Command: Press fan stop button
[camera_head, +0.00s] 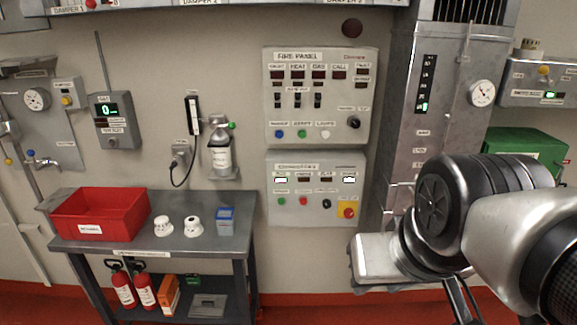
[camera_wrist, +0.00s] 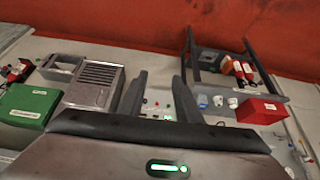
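The lower panel (camera_head: 315,190) on the back wall carries a green button (camera_head: 282,201), a red button (camera_head: 303,200), a black knob (camera_head: 326,203) and a larger red button (camera_head: 348,211) on a yellow plate. Its small labels are too blurred to tell which is the fan stop. My gripper (camera_wrist: 160,85) is open and empty in the wrist view, its two dark fingers apart. The panel shows small between and behind them, at a distance. In the head view my arm is at the right, right of the panel; the fingertips cannot be made out clearly.
The fire panel (camera_head: 320,98) hangs above. A tall grey cabinet (camera_head: 440,100) stands right of the panels. A workbench (camera_head: 130,250) at the left holds a red bin (camera_head: 98,216), two white detectors and a blue box (camera_head: 225,221). The wall below the lower panel is clear.

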